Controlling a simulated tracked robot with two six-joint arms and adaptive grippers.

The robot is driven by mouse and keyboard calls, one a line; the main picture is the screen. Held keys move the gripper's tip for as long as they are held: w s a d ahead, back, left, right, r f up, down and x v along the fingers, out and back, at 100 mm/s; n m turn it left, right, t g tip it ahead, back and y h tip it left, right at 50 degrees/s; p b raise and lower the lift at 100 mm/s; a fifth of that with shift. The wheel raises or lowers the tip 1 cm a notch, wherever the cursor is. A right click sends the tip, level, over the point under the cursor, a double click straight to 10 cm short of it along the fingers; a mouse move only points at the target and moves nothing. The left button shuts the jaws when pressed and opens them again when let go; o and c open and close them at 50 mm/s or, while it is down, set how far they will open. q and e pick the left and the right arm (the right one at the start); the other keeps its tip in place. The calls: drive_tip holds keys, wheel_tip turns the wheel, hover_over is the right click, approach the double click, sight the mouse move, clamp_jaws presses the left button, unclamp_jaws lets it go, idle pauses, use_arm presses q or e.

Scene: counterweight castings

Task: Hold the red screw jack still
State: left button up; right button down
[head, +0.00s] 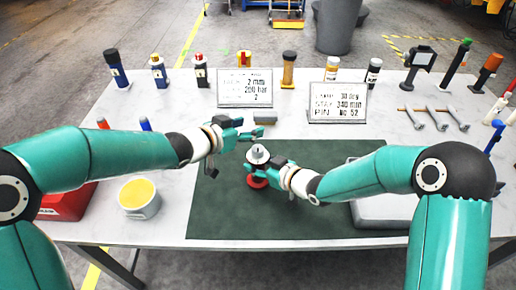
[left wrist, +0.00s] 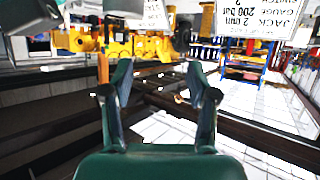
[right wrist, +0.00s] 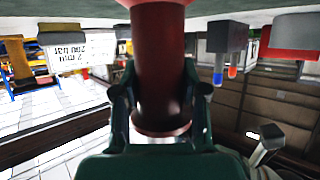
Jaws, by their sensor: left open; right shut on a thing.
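The red screw jack (head: 257,183) stands on the dark green mat (head: 225,210), with a silver round top (head: 258,154). My right gripper (head: 268,170) is shut around the jack's body from the right. In the right wrist view the red column of the jack (right wrist: 158,60) fills the space between my right fingers (right wrist: 158,100). My left gripper (head: 240,132) is open and empty, behind and to the left of the jack, above the table. In the left wrist view my left fingers (left wrist: 160,85) are apart with nothing between them.
Two printed signs (head: 245,88) (head: 338,103) stand behind the mat, with several bottles in a row. A white tub with yellow contents (head: 139,198) and a red box (head: 66,203) are on the left. Several wrenches (head: 436,118) lie at the right.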

sight(256, 149)
use_arm(q)
drive_tip(key=shift+s+a+f+m+h, duration=0.7)
drive_tip(key=shift+s+a, duration=1.45)
drive_tip(key=shift+s, duration=2.35)
drive_tip(key=shift+g+y, duration=0.3)
drive_tip(key=shift+g, duration=0.1)
drive_tip(key=x, duration=1.1)
clamp_jaws()
drive_tip(key=shift+w+m+h, duration=0.1)
drive_tip(key=shift+m+h, duration=0.3)
